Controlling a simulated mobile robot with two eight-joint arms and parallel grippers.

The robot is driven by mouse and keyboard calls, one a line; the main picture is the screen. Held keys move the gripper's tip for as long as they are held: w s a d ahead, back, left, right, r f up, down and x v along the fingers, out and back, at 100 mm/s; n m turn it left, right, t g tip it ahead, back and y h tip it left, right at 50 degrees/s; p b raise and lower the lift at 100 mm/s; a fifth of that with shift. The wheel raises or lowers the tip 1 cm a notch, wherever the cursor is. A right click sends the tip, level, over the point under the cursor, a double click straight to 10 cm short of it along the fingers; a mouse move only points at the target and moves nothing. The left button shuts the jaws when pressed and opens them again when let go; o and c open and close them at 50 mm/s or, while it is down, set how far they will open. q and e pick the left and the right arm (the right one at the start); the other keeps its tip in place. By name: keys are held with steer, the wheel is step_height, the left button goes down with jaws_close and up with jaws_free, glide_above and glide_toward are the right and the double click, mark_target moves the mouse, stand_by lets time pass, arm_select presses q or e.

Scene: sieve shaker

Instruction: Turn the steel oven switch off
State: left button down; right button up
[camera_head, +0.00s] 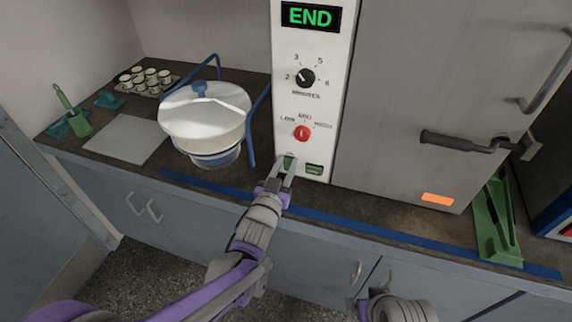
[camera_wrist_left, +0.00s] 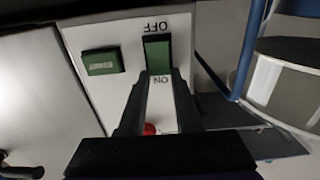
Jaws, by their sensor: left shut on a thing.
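The steel oven (camera_head: 400,90) has a white control panel (camera_head: 285,110) on its left side. Low on the panel is a green rocker switch; in the left wrist view the switch (camera_wrist_left: 157,52) appears upside down, with OFF above it and ON below it. Whether the rocker is tipped on or off I cannot tell. My right gripper (camera_head: 364,306) is partly in view at the bottom, away from the panel.
Above are a red knob (camera_head: 302,133), a black dial (camera_head: 305,78) and a green END display (camera_head: 311,16). A white-lidded vessel (camera_head: 205,115) in a blue frame stands left. A green holder (camera_head: 497,222) is right.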

arm_select(q)
steer(key=shift+s+a+f+t+h+b, duration=0.15)
steer(key=shift+f+t+h+b, duration=0.4)
steer(key=shift+t+b, duration=1)
steer(key=shift+s+b, duration=0.1)
steer(key=shift+b, duration=0.55)
steer(key=shift+r, duration=0.1)
steer(key=c, duration=0.6)
jaws_free()
steer(key=v, duration=1.1)
